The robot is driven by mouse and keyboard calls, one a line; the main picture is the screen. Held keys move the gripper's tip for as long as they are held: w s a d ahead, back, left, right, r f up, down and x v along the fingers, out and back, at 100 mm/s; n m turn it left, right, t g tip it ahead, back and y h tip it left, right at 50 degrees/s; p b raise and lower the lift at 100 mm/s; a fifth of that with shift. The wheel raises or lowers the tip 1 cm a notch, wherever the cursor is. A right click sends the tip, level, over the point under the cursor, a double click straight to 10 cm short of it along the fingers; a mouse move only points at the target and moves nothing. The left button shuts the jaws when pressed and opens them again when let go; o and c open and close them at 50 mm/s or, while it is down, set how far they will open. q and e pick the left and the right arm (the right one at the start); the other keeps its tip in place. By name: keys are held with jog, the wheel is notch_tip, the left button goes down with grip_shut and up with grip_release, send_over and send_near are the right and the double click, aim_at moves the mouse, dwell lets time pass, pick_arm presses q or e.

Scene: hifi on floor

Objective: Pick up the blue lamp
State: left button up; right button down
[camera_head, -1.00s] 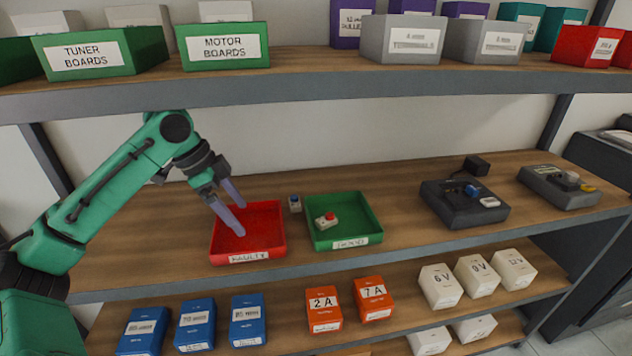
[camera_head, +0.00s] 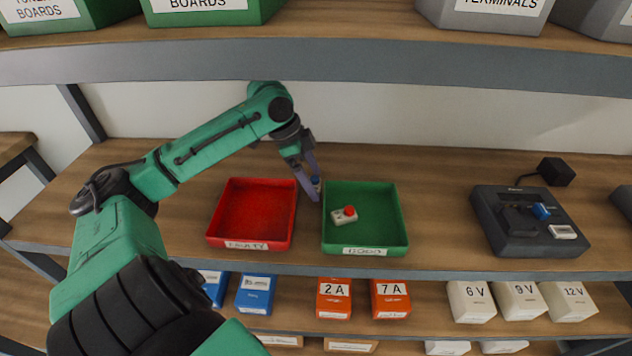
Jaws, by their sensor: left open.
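My right gripper is not in view.
The red tray (camera_head: 226,240) is empty. The green tray (camera_head: 401,226) holds a white piece with a red top (camera_head: 344,214). A dark device (camera_head: 500,236) with a blue part stands at right. The upper shelf edge (camera_head: 400,124) runs above the arm.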

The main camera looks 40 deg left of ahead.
pick_arm(q)
jog(key=shift+s+r, duration=0.1)
jog(key=shift+s, duration=0.05)
jog(key=c, duration=0.4)
grip_shut()
